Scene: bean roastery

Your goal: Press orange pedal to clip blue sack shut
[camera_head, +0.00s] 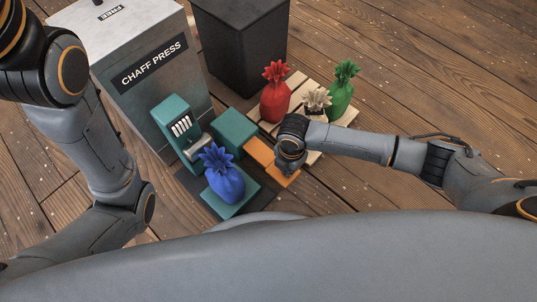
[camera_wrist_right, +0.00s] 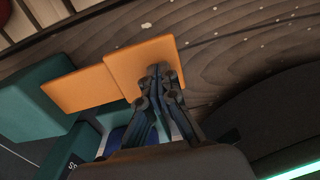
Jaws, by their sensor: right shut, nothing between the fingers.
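The blue sack (camera_head: 226,184), with its gathered top, stands upright on the teal base of the clipping machine (camera_head: 176,121), close beside its upright head. The orange pedal (camera_head: 286,180) sticks out to the right of a teal block. My right gripper (camera_head: 289,166) is over the pedal, hiding its middle. In the right wrist view my shut, empty fingers (camera_wrist_right: 161,72) overlap the outer plate of the orange pedal (camera_wrist_right: 140,62); whether they touch it, I cannot tell. My left arm shows at the left, but its gripper is out of view.
A pallet (camera_head: 343,115) holds a red sack (camera_head: 275,98), a green sack (camera_head: 340,97) and a small pale sack (camera_head: 316,103) behind my right forearm. A grey chaff press (camera_head: 140,65) and a dark bin (camera_head: 243,45) stand behind. Wooden floor is clear at right.

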